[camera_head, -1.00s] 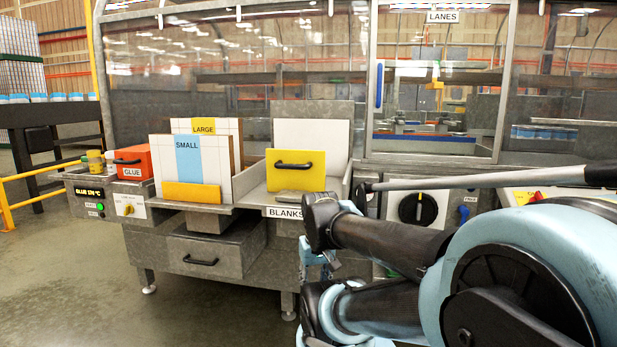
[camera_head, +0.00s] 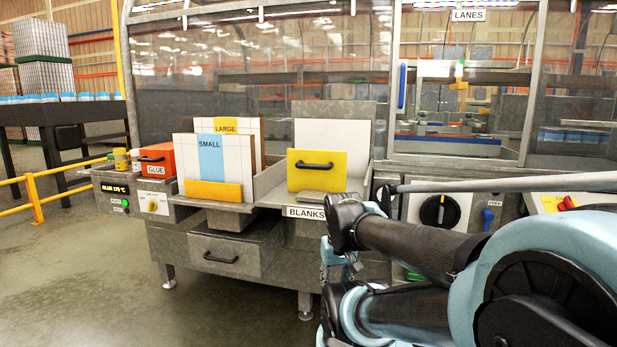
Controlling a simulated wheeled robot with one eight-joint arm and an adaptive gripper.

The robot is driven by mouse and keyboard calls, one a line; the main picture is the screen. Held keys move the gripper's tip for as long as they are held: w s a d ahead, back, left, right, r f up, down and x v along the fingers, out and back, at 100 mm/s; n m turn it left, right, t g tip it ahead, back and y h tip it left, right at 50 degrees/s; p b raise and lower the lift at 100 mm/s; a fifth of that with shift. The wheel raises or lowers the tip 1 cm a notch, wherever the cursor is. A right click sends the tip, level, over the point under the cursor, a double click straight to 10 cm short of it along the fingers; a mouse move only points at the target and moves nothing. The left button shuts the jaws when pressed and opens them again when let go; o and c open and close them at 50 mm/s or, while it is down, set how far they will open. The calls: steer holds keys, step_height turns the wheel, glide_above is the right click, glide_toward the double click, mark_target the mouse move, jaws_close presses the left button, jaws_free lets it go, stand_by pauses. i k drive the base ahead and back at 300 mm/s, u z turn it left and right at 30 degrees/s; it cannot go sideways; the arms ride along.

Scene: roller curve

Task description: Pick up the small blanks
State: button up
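The small blanks (camera_head: 208,167) stand upright as a white stack with a blue stripe marked SMALL. They are behind a yellow stop on the left shelf of the machine. The large blanks (camera_head: 227,126), with a yellow stripe marked LARGE, stand right behind them and rise a little higher. My gripper (camera_head: 338,265) is low in the middle of the view, to the right of and below the small blanks and apart from them. It is mostly hidden behind my arm, and its fingers cannot be made out.
A tray marked BLANKS (camera_head: 305,212) with a yellow handled plate (camera_head: 316,171) is right of the stacks. A red GLUE box (camera_head: 156,160) is on their left. A drawer (camera_head: 236,249) juts out below. The floor at front left is clear.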

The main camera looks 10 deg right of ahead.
mark_target(219, 157)
steer(key=u, duration=1.7)
steer(key=k, duration=1.2)
steer(key=z, duration=0.75)
steer(key=i, duration=0.9)
steer(key=u, duration=0.05)
